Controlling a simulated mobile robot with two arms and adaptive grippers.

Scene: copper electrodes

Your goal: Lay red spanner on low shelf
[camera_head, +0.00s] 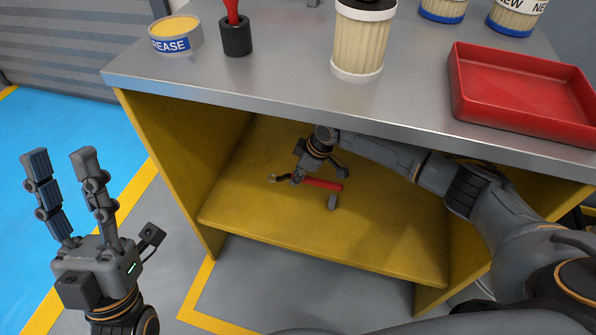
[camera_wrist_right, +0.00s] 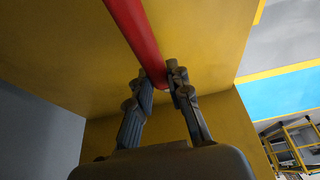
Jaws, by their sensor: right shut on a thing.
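The red spanner (camera_head: 322,184) is inside the yellow bench, over the low shelf (camera_head: 270,219). Its dark open end points left in the head view. My right gripper (camera_head: 298,178) reaches in under the bench top and is shut on the spanner. In the right wrist view the red handle (camera_wrist_right: 138,38) runs up from between the fingers of my right gripper (camera_wrist_right: 160,84). I cannot tell whether the spanner touches the shelf. My left gripper (camera_head: 57,160) is open and empty, to the left of the bench, fingers pointing up.
The grey bench top (camera_head: 280,75) overhangs the shelf. On it stand a grease tin (camera_head: 176,36), a dark cup (camera_head: 236,39) with a red handle, a pale filter (camera_head: 358,42) and a red tray (camera_head: 510,115). Yellow side walls (camera_head: 180,150) bound the shelf, whose front is clear.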

